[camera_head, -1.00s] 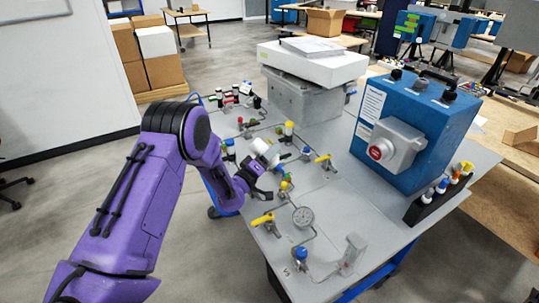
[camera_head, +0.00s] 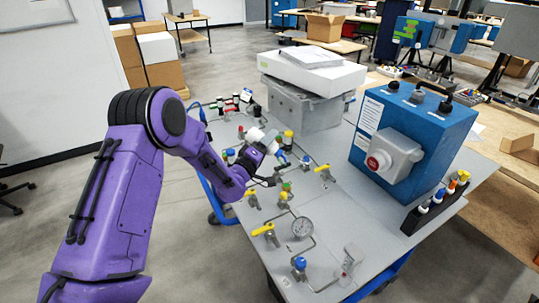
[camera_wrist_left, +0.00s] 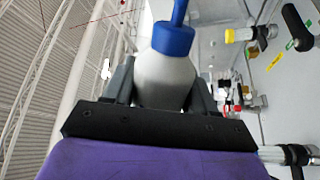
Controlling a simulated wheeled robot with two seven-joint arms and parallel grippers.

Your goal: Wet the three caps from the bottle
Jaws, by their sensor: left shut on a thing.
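My left gripper (camera_head: 266,146) is shut on a white bottle (camera_head: 256,135) with a blue top, held above the back-left part of the grey panel table. In the left wrist view the bottle (camera_wrist_left: 166,80) sits between both fingers, its blue collar and nozzle (camera_wrist_left: 174,38) pointing away from the palm. In the head view the bottle is tilted. Which three caps are meant cannot be told. My right gripper is out of view.
A blue analyser box (camera_head: 405,140) stands on the right, with a black rack (camera_head: 430,212) of small bottles in front.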

